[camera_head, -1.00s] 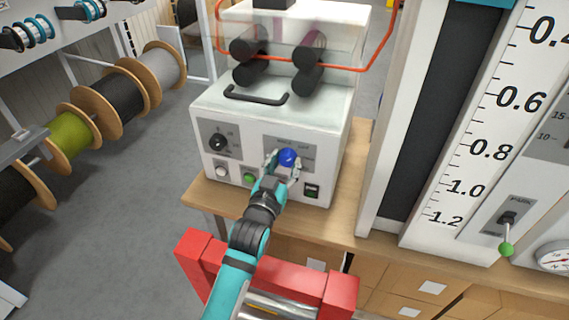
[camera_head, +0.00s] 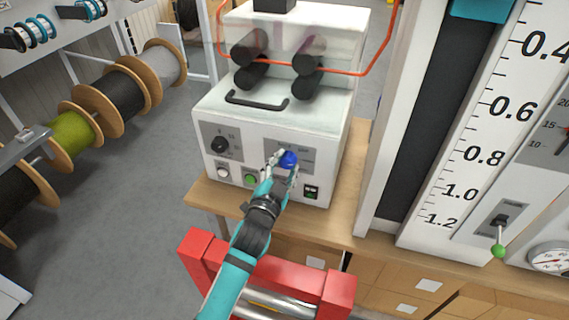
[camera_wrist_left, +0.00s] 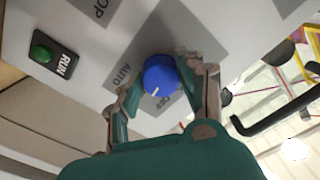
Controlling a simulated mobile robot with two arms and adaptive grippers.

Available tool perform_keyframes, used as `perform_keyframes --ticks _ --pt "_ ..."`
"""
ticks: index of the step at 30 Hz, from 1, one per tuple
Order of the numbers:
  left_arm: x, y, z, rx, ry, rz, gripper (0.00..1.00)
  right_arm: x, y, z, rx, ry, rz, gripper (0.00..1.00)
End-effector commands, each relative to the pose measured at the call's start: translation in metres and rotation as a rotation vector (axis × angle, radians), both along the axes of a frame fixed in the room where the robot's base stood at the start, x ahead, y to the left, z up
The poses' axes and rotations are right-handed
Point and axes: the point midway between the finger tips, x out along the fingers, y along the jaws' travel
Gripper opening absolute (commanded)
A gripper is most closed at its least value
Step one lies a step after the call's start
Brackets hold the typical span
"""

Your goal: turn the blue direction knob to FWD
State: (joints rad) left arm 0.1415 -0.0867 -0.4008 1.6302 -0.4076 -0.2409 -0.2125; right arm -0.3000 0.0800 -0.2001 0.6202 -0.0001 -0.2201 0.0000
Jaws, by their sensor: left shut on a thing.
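The blue knob (camera_head: 288,159) sits on a grey plate on the front of the white machine. It also shows in the left wrist view (camera_wrist_left: 160,75), with a white pointer mark on its face toward the lower edge. My left gripper (camera_head: 282,167) is shut on the knob, one finger on each side of it; the fingers also show in the left wrist view (camera_wrist_left: 161,80). The plate's lettering is partly covered; one word looks like AUTO, and another below the knob is unclear. I cannot read FWD. My right gripper is out of view.
A black knob (camera_head: 220,145), a white button (camera_head: 223,172), a green button (camera_head: 251,180) and a green-lit switch (camera_head: 311,192) share the machine front. The green RUN button (camera_wrist_left: 42,53) shows in the wrist view. A scale column (camera_head: 470,140) with a lever stands right.

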Motion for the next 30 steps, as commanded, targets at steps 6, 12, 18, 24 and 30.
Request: perform_keyframes --ticks 6,12,18,24,30 --pt "0.0004 0.0005 0.0013 0.115 -0.039 0.000 0.06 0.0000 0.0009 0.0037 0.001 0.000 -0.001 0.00" --pt "0.0004 0.0005 0.0010 0.172 -0.057 0.000 0.06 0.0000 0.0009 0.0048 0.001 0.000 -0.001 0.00" --pt "0.0005 0.0004 0.0010 0.191 -0.063 0.000 0.06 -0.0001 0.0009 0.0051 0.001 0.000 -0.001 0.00" --pt "0.0005 0.0005 0.0011 0.192 -0.064 0.000 0.06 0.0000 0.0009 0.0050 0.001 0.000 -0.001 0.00" --pt "0.0005 0.0005 0.0012 0.191 -0.064 0.001 0.49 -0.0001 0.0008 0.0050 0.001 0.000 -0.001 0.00"
